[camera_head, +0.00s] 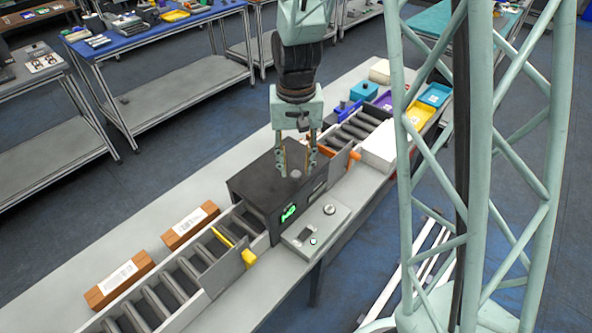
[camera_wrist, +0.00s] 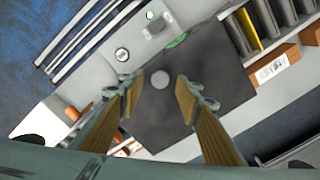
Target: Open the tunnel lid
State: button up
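The tunnel is a black box over the conveyor, and its flat black lid (camera_head: 262,180) carries a small round grey knob (camera_head: 296,173). In the wrist view the lid (camera_wrist: 214,98) fills the middle and the knob (camera_wrist: 160,79) lies between my fingertips. My gripper (camera_head: 297,172) points down at the lid with its two fingers apart, one on each side of the knob. In the wrist view my gripper (camera_wrist: 158,82) shows clear gaps between both fingers and the knob. The lid looks closed. Whether the fingertips touch the lid, I cannot tell.
A roller conveyor (camera_head: 165,296) runs through the tunnel, with a yellow-handled gate (camera_head: 230,268) at the near end. Two brown boxes (camera_head: 120,279) lie beside it. A grey control panel (camera_head: 316,229) sits in front. Coloured trays (camera_head: 434,95) and a white box (camera_head: 378,149) stand at the far end.

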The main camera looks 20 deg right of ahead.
jog(key=shift+f, duration=0.95)
grip_shut()
jog(key=shift+r, duration=0.2)
